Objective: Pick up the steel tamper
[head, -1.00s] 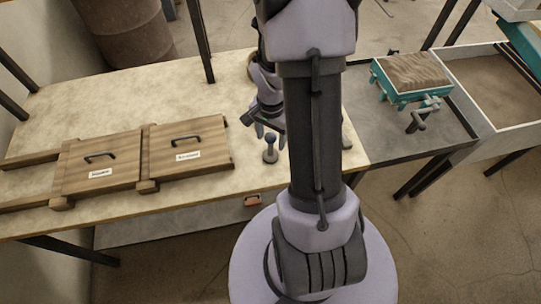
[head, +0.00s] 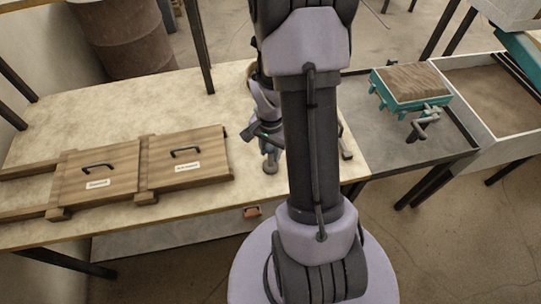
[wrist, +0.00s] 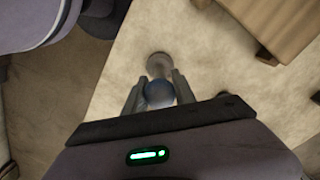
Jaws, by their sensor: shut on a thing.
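The steel tamper (head: 270,166) stands upright on the light tabletop, to the right of the wooden lidded boxes. In the head view its round foot shows below my gripper (head: 268,143), which covers its upper part. In the wrist view my gripper (wrist: 158,88) has a finger on each side of the tamper's blue knob (wrist: 158,93). The gripper is shut on it. The tamper's grey foot (wrist: 157,61) shows beyond the fingers and appears to rest on the table.
Two wooden boxes with black handles and labels (head: 187,167) (head: 97,180) lie to the left. The back left of the tabletop (head: 120,95) is clear.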

